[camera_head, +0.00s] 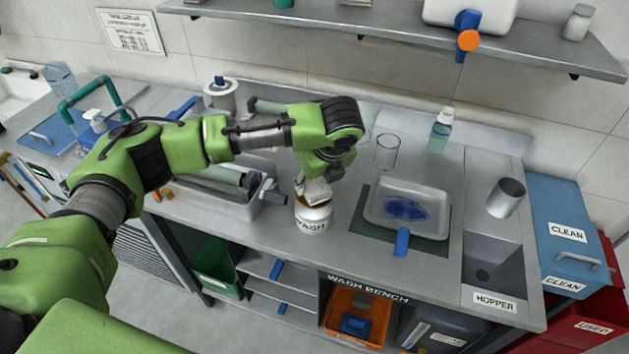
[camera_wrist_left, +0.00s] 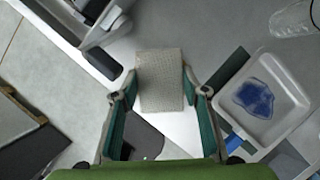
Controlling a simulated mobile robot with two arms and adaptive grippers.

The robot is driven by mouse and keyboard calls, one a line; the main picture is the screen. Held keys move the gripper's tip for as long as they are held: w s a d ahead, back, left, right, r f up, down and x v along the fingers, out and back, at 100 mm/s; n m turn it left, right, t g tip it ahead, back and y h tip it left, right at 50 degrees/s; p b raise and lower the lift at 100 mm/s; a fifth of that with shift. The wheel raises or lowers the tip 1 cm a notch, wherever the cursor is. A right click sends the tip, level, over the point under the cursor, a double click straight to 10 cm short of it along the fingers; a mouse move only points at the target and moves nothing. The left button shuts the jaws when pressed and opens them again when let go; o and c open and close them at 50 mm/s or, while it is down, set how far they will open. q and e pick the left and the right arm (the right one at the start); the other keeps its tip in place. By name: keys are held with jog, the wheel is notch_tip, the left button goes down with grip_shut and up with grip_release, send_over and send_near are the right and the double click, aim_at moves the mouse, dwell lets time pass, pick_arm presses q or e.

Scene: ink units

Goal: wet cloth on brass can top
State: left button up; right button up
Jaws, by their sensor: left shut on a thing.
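My left gripper (camera_head: 313,178) points down over the white can with a "WASH" label (camera_head: 313,219), which stands near the bench's front edge. The gripper is shut on a pale, folded cloth (camera_head: 316,191). In the left wrist view the cloth (camera_wrist_left: 161,82) spans between the two green-padded fingers of the gripper (camera_wrist_left: 160,92). The cloth covers most of the can's top; only a thin brownish rim shows below it. I cannot tell whether the cloth presses on the top or hangs just above it. My right gripper is not in view.
A grey bin (camera_head: 226,212) is close on the left. A metal cup (camera_head: 505,198) stands farther right.

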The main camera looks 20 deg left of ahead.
aim_at(315, 182)
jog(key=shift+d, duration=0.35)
pick_arm(q)
jog(key=shift+f, duration=0.55)
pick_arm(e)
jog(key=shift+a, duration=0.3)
pick_arm(q)
jog(key=shift+f, duration=0.35)
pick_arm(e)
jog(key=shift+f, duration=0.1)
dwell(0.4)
pick_arm(q)
jog(key=shift+f, duration=0.25)
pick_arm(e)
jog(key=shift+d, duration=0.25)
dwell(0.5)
